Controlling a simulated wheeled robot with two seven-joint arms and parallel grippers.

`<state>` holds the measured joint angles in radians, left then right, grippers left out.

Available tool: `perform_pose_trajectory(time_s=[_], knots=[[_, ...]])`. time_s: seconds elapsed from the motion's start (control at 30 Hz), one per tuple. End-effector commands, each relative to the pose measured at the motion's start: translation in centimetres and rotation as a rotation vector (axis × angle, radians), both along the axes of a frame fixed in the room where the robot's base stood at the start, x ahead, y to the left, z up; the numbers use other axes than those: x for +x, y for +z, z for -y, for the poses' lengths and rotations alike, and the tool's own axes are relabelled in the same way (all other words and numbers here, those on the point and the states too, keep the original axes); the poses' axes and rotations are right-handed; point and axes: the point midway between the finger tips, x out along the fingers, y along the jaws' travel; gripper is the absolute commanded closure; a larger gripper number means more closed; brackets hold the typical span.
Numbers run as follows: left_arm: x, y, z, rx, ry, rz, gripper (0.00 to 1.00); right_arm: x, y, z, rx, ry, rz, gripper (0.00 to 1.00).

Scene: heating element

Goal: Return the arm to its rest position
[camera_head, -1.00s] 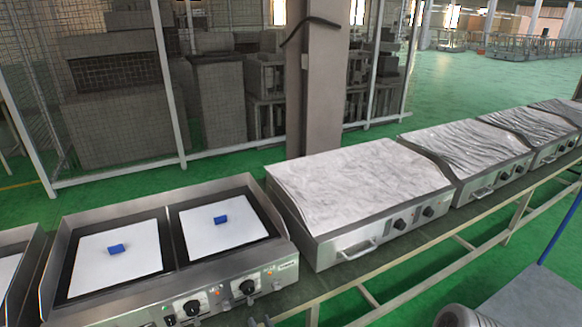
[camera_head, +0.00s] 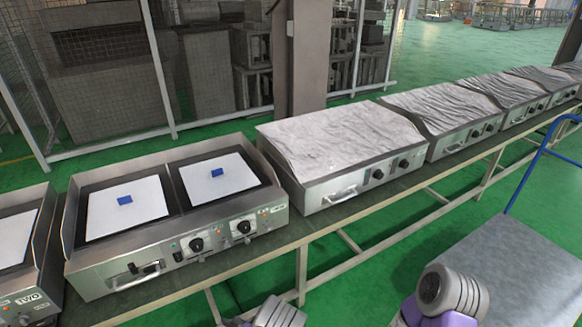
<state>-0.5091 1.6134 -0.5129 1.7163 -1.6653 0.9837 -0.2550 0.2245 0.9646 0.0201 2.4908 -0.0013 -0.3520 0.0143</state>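My own arm parts, grey and purple, show at the bottom edge of the head view, one at the bottom centre and a larger one at the bottom right. Neither gripper's fingers can be seen. A steel heating unit (camera_head: 150,255) with two square plates and front knobs stands on the long bench (camera_head: 345,235).
A covered heating unit (camera_head: 340,140) stands to the right, with several more wrapped units (camera_head: 445,105) beyond it. Part of another unit (camera_head: 30,265) is at the left edge. A grey cart (camera_head: 500,255) with a blue handle (camera_head: 532,165) stands at the right. A mesh fence is behind.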

Motion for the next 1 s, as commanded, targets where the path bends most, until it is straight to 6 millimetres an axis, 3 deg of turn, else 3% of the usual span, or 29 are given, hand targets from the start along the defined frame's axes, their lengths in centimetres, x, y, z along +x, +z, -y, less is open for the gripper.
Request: perform_pose_trajectory(time_s=[0.1,0.17,0.2,0.3,0.43,0.53,0.67,0.8,1.0], knots=[[-6.0,-2.4,-2.0,-0.173,0.262,-0.067,0.53,0.0,0.1,0.0,0.000,0.000,0.000,0.60],[-9.9,-3.7,-2.1,-0.287,0.434,-0.098,0.53,0.0,0.2,0.0,0.000,0.000,0.000,0.60],[-12.9,-4.5,-1.7,-0.375,0.571,-0.114,0.53,0.0,0.2,0.0,0.000,0.000,0.001,0.60],[-19.2,-5.4,1.2,-0.598,0.919,-0.123,0.53,0.0,0.3,0.0,0.000,0.000,0.001,0.60],[-23.9,-4.7,6.7,-0.859,1.358,-0.061,0.53,0.0,0.5,0.0,0.000,-0.001,0.000,0.60],[-24.9,-3.1,10.7,-1.029,1.684,0.047,0.53,0.0,0.6,0.0,0.000,0.000,0.000,0.60],[-23.9,-0.4,13.6,-1.193,2.056,0.260,0.53,0.0,0.7,0.0,0.000,0.000,0.000,0.60],[-22.2,1.8,14.0,-1.278,2.326,0.506,0.53,0.0,0.8,0.0,0.000,0.000,0.000,0.60],[-21.2,3.1,13.2,-1.305,2.478,0.708,0.53,0.0,0.8,0.0,0.000,-0.001,0.000,0.60]])
